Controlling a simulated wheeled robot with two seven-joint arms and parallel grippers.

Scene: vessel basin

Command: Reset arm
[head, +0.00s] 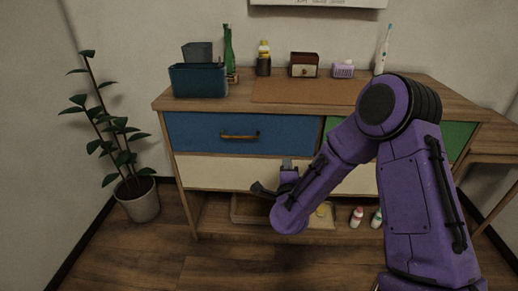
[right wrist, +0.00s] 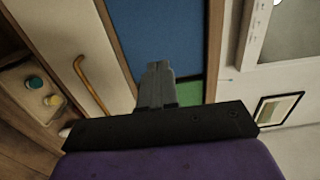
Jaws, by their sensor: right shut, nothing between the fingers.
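My right gripper (head: 287,164) is at the end of my purple right arm, which comes in from the right. It is in front of the cabinet (head: 189,184), around the join of the blue drawer (head: 185,131) and the cream drawer (head: 210,172). In the right wrist view its grey fingers (right wrist: 157,84) are together with nothing between them. The brass handle (head: 239,136) of the blue drawer is left of the gripper and apart from it. My arm hides part of the cabinet front. My left gripper is not in view.
On the cabinet top stand a teal basin (head: 198,81), a green bottle (head: 229,54), a wooden box (head: 304,66), a purple basket (head: 344,70) and a toothbrush (head: 382,52). A potted plant (head: 138,201) is at the left. Small bottles (head: 357,217) are on the low shelf.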

